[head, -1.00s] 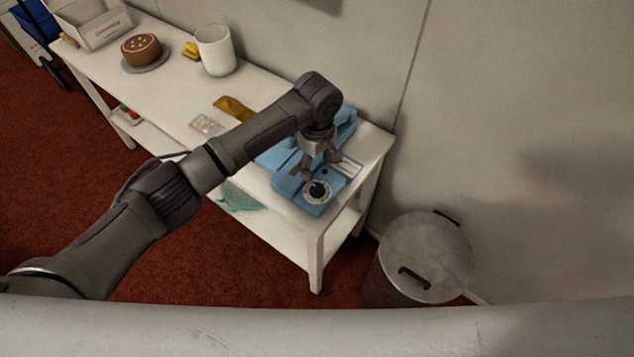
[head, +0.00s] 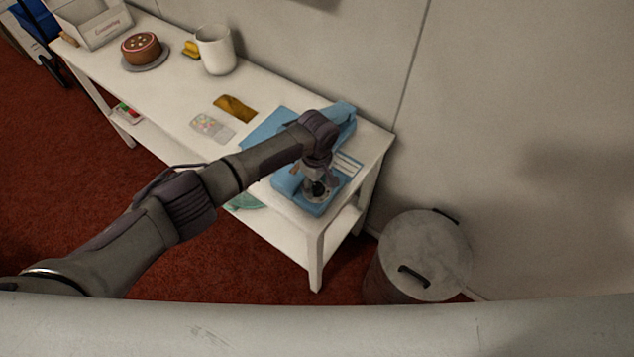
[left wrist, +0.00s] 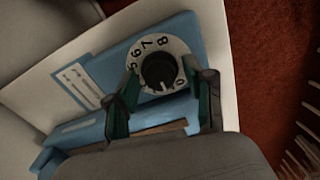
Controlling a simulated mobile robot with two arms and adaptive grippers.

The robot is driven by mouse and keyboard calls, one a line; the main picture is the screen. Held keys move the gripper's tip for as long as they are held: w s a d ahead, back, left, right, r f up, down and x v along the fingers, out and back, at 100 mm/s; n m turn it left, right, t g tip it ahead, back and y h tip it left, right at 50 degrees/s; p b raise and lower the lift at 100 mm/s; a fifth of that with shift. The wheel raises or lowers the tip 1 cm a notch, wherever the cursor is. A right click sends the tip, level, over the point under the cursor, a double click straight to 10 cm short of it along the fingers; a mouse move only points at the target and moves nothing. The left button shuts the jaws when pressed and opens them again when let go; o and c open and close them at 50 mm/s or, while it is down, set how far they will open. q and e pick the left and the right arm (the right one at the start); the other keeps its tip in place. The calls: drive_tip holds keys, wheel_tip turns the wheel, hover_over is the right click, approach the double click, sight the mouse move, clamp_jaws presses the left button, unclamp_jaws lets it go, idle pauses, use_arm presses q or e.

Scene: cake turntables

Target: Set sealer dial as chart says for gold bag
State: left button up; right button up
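The blue sealer (head: 264,130) stands at the near right end of the white table. Its dial, a black knob on a white numbered plate, shows in the left wrist view (left wrist: 159,70). The digits 5, 6, 7, 8 and a 0 are readable; the pointer's setting is unclear. A white card with lines of print, likely the chart (left wrist: 76,84), lies on the sealer beside the dial; its text is too small to read. The gold bag (head: 235,108) lies flat on the table. My left gripper (left wrist: 164,90) is open over the dial, fingers on either side of the knob, contact unclear.
A clear bag with coloured pieces (head: 212,126) lies near the gold bag. A white cup (head: 215,50), a cake (head: 141,46) and a white box (head: 92,22) stand farther back. A lidded metal bin (head: 425,255) stands right of the table.

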use_arm(q)
drive_tip(key=c, duration=0.8)
drive_tip(key=shift+o, duration=0.2)
drive_tip(key=m+p, duration=0.1)
drive_tip(key=m, duration=1.5)
drive_tip(key=shift+m+p, duration=0.35)
drive_tip(key=shift+m, duration=0.05)
drive_tip(key=m, duration=0.6)
drive_tip(key=shift+m, duration=0.4)
